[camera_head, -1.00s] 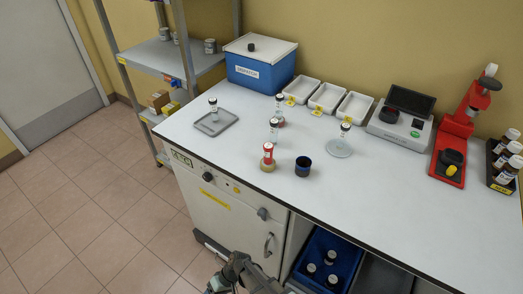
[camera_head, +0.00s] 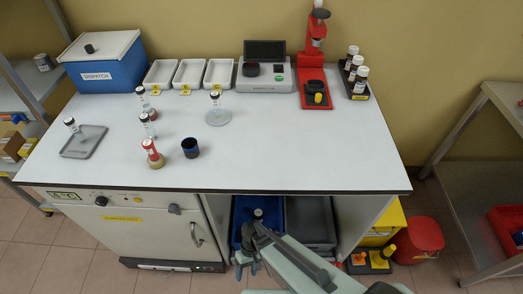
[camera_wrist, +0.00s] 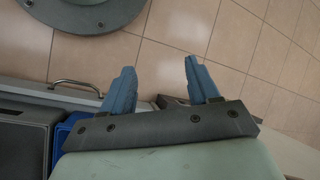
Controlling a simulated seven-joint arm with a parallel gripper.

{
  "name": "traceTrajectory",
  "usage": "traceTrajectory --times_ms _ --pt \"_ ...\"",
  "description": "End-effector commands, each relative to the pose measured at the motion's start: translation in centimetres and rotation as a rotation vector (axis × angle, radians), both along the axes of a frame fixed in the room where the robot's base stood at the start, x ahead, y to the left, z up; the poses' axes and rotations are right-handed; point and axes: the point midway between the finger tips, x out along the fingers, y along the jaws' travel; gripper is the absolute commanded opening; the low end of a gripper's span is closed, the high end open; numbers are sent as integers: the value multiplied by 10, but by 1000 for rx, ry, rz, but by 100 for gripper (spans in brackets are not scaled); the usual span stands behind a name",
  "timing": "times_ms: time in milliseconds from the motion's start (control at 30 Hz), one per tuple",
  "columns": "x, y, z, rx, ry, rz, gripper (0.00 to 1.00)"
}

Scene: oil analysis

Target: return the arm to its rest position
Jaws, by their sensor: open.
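My gripper (camera_wrist: 160,85) is open and empty in the wrist view, its two blue fingers spread apart above the tiled floor. In the head view my arm reaches up from the bottom edge, with my gripper (camera_head: 245,262) low in front of the bench, beside the open shelf under the worktop. The fingers are small and partly hidden by the arm there.
The white worktop (camera_head: 270,165) holds sample bottles, a dark cup (camera_head: 190,148), white trays and a red press (camera_head: 315,90). A blue bin (camera_head: 243,215) is under the bench. A cabinet handle (camera_wrist: 75,85) shows near my gripper. A red bucket (camera_head: 420,240) stands at right.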

Motion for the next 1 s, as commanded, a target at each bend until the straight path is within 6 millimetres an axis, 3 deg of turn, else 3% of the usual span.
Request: traceTrajectory --times_ms 33,267,600,800,1000 --pt "1 -17 1 -23 3 -30 60" --pt "2 -84 2 -127 16 -137 60" --pt "-17 -173 9 -277 54 -294 60" --pt "-34 -213 15 -350 79 -369 60" --pt "-43 -231 17 -387 93 -405 60"
